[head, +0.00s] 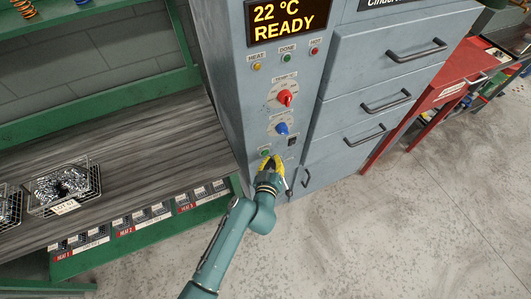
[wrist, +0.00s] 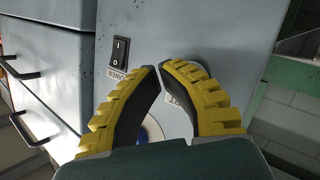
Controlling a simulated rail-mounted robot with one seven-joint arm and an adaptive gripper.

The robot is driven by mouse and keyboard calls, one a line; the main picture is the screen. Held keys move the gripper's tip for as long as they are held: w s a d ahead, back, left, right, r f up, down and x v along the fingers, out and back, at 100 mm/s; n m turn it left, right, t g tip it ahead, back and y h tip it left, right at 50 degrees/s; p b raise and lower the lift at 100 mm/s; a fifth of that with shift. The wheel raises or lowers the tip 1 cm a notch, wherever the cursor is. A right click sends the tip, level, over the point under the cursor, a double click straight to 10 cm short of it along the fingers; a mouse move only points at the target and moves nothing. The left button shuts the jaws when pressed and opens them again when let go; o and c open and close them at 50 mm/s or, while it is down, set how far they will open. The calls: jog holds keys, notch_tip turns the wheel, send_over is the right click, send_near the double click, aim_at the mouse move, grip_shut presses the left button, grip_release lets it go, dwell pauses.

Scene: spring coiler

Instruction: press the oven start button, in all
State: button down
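The oven's grey control panel (head: 250,100) stands in the middle of the head view. A small green button (head: 265,152), which looks like the start button, sits low on it. My gripper (head: 268,160) is at the panel just below this button, with its yellow fingers over the area. Contact cannot be told. In the wrist view my gripper (wrist: 161,66) points at the panel with its fingertips together and nothing held. The green button cannot be made out there; the fingers cover part of the panel.
The display (head: 286,20) reads 22 °C READY. A red knob (head: 285,97), a blue knob (head: 281,128) and a black power switch (head: 291,141) are near; the switch also shows in the wrist view (wrist: 120,49). Drawers (head: 375,60) are right, a bench (head: 130,140) left.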

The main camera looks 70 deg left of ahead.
jog(key=shift+a, duration=0.4)
jog(key=shift+s+a, duration=0.1)
jog(key=shift+a, duration=0.3)
dwell(0.5)
jog(key=shift+d, duration=0.1)
jog(key=shift+d+b, duration=0.45)
jog(key=shift+b, duration=0.1)
jog(key=shift+d, duration=0.25)
